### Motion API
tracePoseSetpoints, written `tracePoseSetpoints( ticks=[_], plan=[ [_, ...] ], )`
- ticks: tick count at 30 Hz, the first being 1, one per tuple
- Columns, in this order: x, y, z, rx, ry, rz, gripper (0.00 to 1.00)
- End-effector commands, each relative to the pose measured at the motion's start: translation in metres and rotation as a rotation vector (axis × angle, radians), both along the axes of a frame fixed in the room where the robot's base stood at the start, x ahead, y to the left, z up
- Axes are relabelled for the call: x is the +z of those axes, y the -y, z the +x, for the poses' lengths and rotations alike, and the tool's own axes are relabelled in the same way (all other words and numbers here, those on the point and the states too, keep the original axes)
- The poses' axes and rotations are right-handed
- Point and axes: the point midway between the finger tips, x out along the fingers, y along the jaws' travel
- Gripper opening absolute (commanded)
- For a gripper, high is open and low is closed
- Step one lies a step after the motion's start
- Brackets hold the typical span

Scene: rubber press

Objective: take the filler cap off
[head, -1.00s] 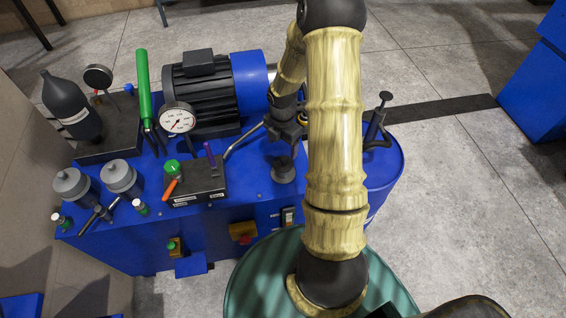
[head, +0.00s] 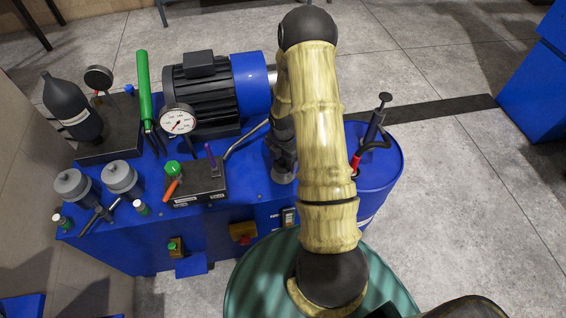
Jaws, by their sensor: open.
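The filler cap appears to be the round dark grey cap (head: 284,178) on the blue top of the press unit (head: 245,205), right of the lever block. Only its lower part shows, because my gripper and arm hide the rest. My gripper (head: 282,160) is open and sits right over this cap, with its dark fingers pointing down. I cannot tell whether the fingers are around the cap or just above it, nor whether they touch it.
A lever block (head: 195,185) and a pressure gauge (head: 178,121) stand left of my gripper. A motor (head: 205,95) is behind. A blue drum (head: 380,175) with a hand pump (head: 374,125) stands right. Two grey round caps (head: 120,177) sit at the left.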

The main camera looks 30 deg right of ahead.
Motion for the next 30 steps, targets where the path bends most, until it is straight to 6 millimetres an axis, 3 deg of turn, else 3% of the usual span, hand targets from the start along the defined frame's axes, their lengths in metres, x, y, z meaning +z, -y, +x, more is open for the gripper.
tracePoseSetpoints(
  ticks=[15, 16, 21, 30],
  plan=[
    [-0.0010, 0.0002, 0.0000, -0.001, 0.000, 0.000, 0.75],
    [-0.0010, 0.0001, -0.0001, -0.001, 0.000, 0.000, 0.73],
    [-0.0010, 0.0001, -0.0001, -0.001, 0.000, 0.000, 0.42],
    [-0.0005, 0.0002, 0.0001, -0.001, 0.000, 0.000, 0.42]
  ],
)
